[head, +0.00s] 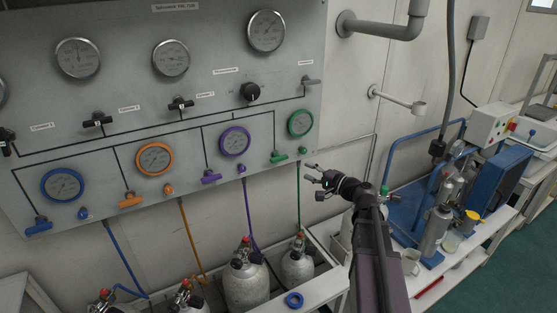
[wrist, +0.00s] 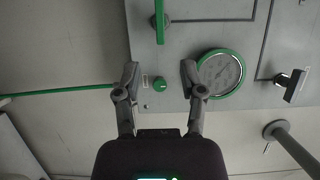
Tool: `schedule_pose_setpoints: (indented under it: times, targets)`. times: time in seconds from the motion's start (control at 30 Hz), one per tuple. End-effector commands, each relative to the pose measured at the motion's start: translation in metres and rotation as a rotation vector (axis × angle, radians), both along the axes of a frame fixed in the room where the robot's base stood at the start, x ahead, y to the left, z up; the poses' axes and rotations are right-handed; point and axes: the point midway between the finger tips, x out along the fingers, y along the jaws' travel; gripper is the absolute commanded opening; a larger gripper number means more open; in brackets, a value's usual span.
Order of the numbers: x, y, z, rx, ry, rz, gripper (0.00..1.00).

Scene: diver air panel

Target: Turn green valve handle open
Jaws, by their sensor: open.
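The green valve handle (head: 279,158) is a short bar at the lower right of the grey panel, left of and below the green-rimmed gauge (head: 300,123). In the wrist view the green handle (wrist: 159,22) lies beyond my fingertips at the top, its long side pointing up and down the picture. My gripper (head: 310,174) is in front of the panel's lower right corner, to the right of and below the handle, apart from it. It is open and empty. In the wrist view my gripper (wrist: 159,72) has a round green knob (wrist: 160,85) showing between its fingers.
Purple (head: 211,179), orange (head: 131,200) and blue (head: 38,227) handles line the panel to the left. A green hose (head: 298,195) drops from the knob toward grey cylinders (head: 297,265). A wall pipe (head: 398,102) and a bench with blue equipment (head: 500,178) stand to the right.

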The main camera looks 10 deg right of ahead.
Motion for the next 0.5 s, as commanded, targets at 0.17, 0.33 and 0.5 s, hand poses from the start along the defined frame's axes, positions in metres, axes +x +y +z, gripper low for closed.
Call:
schedule_pose_setpoints:
  times: [0.17, 0.33, 0.5]
  targets:
    - [0.016, 0.013, 0.000, 0.000, 0.000, 0.003, 0.52]
    - [0.035, 0.029, 0.000, 0.000, 0.000, 0.003, 0.52]
    - [0.055, 0.046, 0.000, 0.000, 0.000, 0.003, 0.52]
